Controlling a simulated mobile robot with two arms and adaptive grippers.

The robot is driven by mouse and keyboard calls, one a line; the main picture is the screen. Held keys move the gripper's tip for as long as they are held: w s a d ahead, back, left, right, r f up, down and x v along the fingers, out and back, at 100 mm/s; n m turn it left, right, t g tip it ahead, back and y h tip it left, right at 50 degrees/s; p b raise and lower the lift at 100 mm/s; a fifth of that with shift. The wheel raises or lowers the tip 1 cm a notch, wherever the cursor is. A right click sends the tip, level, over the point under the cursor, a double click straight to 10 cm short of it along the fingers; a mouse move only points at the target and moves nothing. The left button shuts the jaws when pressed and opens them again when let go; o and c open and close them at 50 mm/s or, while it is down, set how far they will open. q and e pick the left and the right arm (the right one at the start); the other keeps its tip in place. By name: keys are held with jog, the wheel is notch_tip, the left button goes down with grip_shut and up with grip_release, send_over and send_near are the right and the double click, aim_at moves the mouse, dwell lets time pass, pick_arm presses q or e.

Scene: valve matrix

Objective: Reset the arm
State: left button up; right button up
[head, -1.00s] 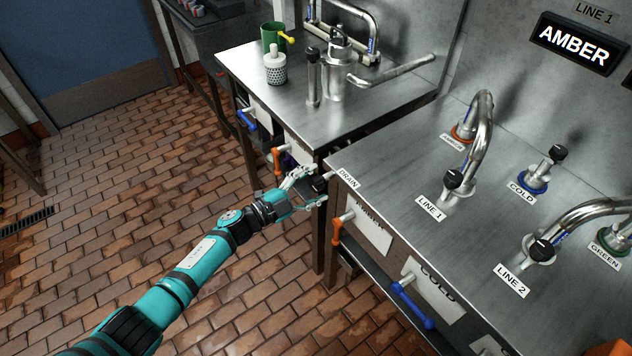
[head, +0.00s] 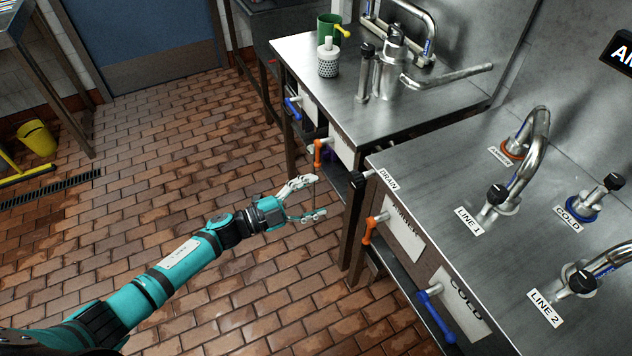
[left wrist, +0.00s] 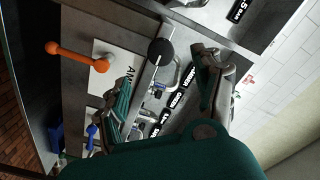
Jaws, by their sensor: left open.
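My left arm is teal and reaches in from the lower left of the head view. My left gripper (head: 306,197) is open and empty over the brick floor, left of the steel counter (head: 420,180). The black drain knob (head: 357,180) at the counter's near left corner, by the DRAIN label (head: 388,179), is a short way right of the fingertips and apart from them. In the left wrist view the open fingers (left wrist: 165,90) show, with a round black knob (left wrist: 160,50) beyond them. My right gripper is not seen.
An orange lever (head: 372,228) and a blue lever (head: 436,316) stick out from the counter's front. A second steel counter (head: 330,60) behind holds a green mug (head: 327,28) and a white perforated container (head: 328,62). A yellow bucket (head: 37,138) stands far left. The floor around my arm is clear.

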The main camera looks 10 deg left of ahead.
pick_arm(q)
jog(key=s+a+f+n+y, duration=0.3)
jog(key=a+f+n+y, duration=0.1)
jog(key=f, duration=0.5)
jog(key=s+a+f+n+y, duration=0.3)
jog(key=s+a+f+n, duration=0.1)
jog(key=f, duration=0.5)
jog(key=s+a+f+n+y, duration=0.3)
jog(key=a+f+n+y, duration=0.1)
jog(key=f, duration=0.6)
jog(key=s+f+n+g+y, duration=0.1)
jog(key=s+f, duration=0.4)
jog(key=s, duration=0.7)
jog(key=s+a+f+n+g+y, duration=0.1)
jog(key=s+f+n+g, duration=0.2)
jog(key=s, duration=0.9)
jog(key=s+f+n+g+y, duration=0.1)
jog(key=s+f+n+g, duration=0.1)
jog(key=s+f+g, duration=0.3)
jog(key=s+f, duration=0.3)
jog(key=s, duration=0.4)
jog(key=shift+s+a+f+g+y, duration=0.15)
jog(key=shift+s+a+g+y, duration=0.15)
jog(key=shift+a, duration=0.1)
